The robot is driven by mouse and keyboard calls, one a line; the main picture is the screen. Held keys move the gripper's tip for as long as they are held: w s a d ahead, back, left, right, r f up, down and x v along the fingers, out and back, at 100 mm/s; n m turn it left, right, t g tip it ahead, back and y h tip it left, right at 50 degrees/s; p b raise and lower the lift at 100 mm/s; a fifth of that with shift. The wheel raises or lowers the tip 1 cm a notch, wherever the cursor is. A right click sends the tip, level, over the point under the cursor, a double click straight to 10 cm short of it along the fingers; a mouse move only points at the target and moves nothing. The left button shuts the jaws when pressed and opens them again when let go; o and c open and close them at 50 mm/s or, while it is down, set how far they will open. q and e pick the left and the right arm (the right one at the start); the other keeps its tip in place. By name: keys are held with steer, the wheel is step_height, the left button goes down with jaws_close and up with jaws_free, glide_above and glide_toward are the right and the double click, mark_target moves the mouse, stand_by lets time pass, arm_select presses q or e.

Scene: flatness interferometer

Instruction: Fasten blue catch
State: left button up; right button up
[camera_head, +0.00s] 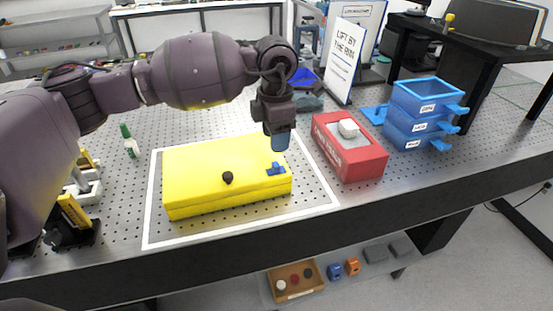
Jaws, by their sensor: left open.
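The blue catch (276,169) sits on the right part of the top of a yellow case (210,165), near its front edge. The case is closed and lies inside a white outline on the perforated bench. A black knob (228,178) stands on the case near its front middle. My left gripper (280,143) points down from above, a little above and behind the catch. It is open, and its fingers appear apart from the catch. My right gripper is not in view.
A red box (348,148) with a white block on top stands to the right of the case. A small green-capped bottle (130,141) stands at left. Bare bench shows along the front edge.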

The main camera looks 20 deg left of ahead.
mark_target(276, 164)
arm_select(q)
step_height(276, 164, down, 8)
steer(key=shift+w+r, duration=0.1)
steer(key=shift+w, duration=0.05)
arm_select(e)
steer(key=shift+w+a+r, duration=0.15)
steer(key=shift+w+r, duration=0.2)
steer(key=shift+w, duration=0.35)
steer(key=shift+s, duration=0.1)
arm_select(q)
steer(key=shift+c, duration=0.3)
steer(key=c, duration=0.5)
jaws_close()
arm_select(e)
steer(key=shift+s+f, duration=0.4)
